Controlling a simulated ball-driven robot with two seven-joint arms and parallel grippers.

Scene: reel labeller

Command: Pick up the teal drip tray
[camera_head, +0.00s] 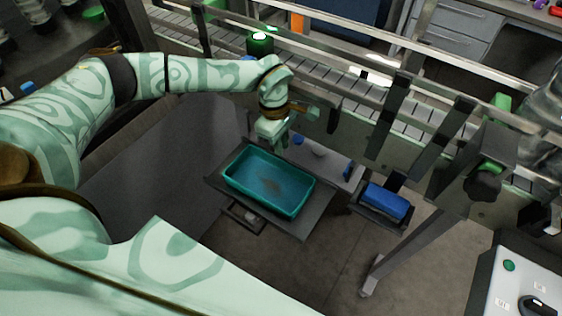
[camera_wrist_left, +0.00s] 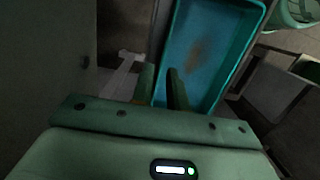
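The teal drip tray (camera_head: 270,183) is a shallow rectangular pan with a brownish stain on its floor. It rests on a dark flat shelf (camera_head: 309,222) below the conveyor. My left gripper (camera_head: 282,146) points down at the tray's far long edge. In the left wrist view, its two fingers (camera_wrist_left: 163,88) are apart, one on each side of the line of the rim of the tray (camera_wrist_left: 200,60). I see no clear contact between fingers and rim. My right gripper is in neither view.
The conveyor (camera_head: 315,68) with its rails and dark posts runs behind the tray. A blue object (camera_head: 386,203) sits in a dark holder right of the tray. A control panel (camera_head: 520,285) stands at the lower right. Open floor (camera_head: 325,262) lies in front.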

